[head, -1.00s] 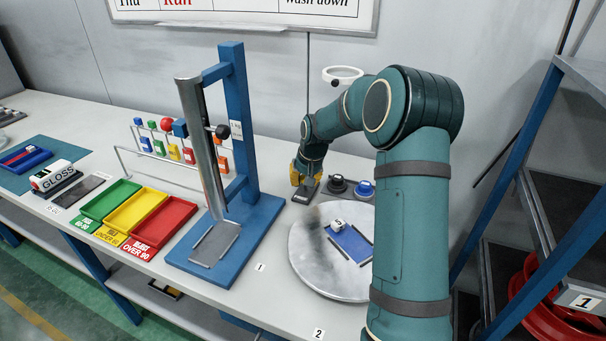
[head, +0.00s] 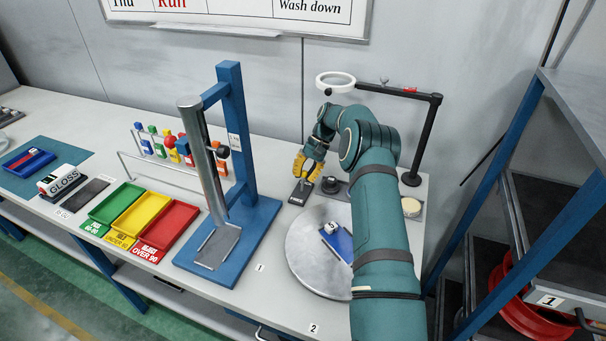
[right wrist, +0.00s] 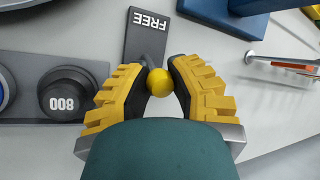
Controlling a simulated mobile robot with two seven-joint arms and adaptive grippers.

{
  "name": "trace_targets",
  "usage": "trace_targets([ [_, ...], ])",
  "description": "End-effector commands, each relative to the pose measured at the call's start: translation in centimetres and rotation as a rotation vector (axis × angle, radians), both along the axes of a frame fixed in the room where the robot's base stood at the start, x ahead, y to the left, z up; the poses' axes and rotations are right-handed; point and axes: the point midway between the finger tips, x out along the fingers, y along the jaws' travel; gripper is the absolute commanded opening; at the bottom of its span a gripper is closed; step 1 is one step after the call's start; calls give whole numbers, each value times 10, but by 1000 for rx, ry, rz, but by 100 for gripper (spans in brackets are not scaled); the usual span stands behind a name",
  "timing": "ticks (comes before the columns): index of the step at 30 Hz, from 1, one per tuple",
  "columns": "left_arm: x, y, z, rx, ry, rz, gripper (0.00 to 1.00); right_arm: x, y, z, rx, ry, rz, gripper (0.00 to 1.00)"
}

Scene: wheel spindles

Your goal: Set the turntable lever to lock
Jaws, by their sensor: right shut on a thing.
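The lever's dark plate (head: 300,192) lies on the bench just behind the turntable. In the right wrist view the plate (right wrist: 148,45) has the word FREE at its far end. The lever's yellow ball knob (right wrist: 158,82) sits beyond the near end of the plate, on a short grey shaft. My right gripper (right wrist: 158,84), with yellow fingers, is shut on the knob. In the head view this gripper (head: 306,170) is above the plate. The grey round turntable (head: 312,262) is partly hidden by my right arm. My left gripper is not in view.
A blue stand (head: 262,215) is to the left. A ring lamp (head: 335,82) on a black post is behind.

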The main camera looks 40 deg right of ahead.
Motion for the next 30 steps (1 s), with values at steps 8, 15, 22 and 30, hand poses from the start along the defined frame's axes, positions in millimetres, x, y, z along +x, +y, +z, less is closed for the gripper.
trace_targets([
  [8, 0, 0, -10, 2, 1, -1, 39, 2, -4, -4, 68, 35, 0, 0],
  [15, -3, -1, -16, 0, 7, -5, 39, 3, -6, -5, 113, 59, 0, 0],
  [22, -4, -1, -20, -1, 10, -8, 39, 4, -8, -5, 138, 72, 0, 0],
  [30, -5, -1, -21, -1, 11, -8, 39, 4, -8, -4, 150, 80, 0, 0],
])
